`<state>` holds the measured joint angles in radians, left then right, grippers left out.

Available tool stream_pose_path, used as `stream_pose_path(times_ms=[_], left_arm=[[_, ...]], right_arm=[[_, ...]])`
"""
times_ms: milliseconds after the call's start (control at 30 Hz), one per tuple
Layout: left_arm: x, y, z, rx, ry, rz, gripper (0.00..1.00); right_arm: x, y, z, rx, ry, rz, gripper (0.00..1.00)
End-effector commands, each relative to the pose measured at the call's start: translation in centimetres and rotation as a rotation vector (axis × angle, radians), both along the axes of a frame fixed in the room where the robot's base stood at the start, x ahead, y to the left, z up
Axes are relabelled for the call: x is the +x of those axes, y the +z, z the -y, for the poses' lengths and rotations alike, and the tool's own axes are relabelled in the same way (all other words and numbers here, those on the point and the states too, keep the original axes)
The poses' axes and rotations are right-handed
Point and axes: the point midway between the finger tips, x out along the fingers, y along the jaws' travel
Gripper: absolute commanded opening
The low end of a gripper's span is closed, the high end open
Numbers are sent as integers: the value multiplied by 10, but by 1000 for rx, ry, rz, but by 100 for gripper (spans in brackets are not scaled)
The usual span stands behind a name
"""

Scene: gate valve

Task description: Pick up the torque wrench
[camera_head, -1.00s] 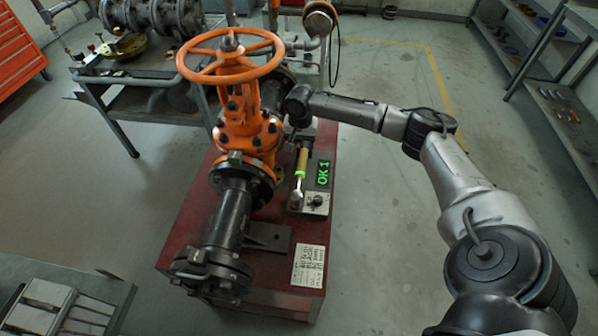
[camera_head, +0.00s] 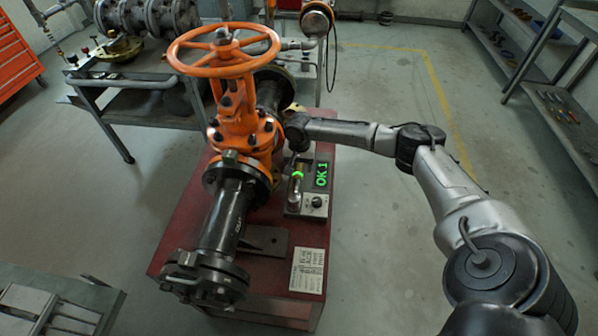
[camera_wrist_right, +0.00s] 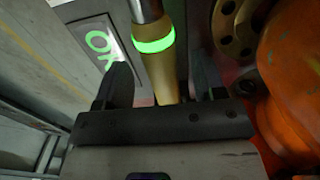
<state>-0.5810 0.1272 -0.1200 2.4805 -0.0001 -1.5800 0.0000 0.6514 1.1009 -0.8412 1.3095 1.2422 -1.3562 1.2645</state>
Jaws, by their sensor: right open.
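The torque wrench (camera_head: 293,193) lies on the tester block beside the orange valve. It has a tan handle, a glowing green ring and a metal shaft. My right gripper (camera_head: 297,152) is over the handle end and hides part of it in the head view. In the right wrist view, the open fingers of the right gripper (camera_wrist_right: 162,82) stand on either side of the wrench handle (camera_wrist_right: 165,82), with gaps visible. Whether the handle lies fully at fingertip depth I cannot tell. My left gripper is not in view.
The orange gate valve (camera_head: 237,130) with its handwheel stands close left of the wrench. The green "OK 1" display (camera_head: 321,175) is close on its right. All stand on a red bench (camera_head: 185,225). A grey workbench (camera_head: 150,112) is behind left.

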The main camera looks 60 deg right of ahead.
Motion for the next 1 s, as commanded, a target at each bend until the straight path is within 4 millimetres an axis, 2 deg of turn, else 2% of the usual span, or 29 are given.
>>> stream_pose_path(times_ms=[33, 100, 367, 1000], left_arm=[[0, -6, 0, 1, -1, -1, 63], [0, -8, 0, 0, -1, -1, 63], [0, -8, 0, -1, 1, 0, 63], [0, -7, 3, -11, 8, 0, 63]], right_arm=[[0, -10, 0, 1, 0, 0, 64], [0, -16, 0, 0, 0, 1, 64], [0, -17, 0, 0, 1, 1, 64], [0, -17, 0, 0, 1, 0, 2]])
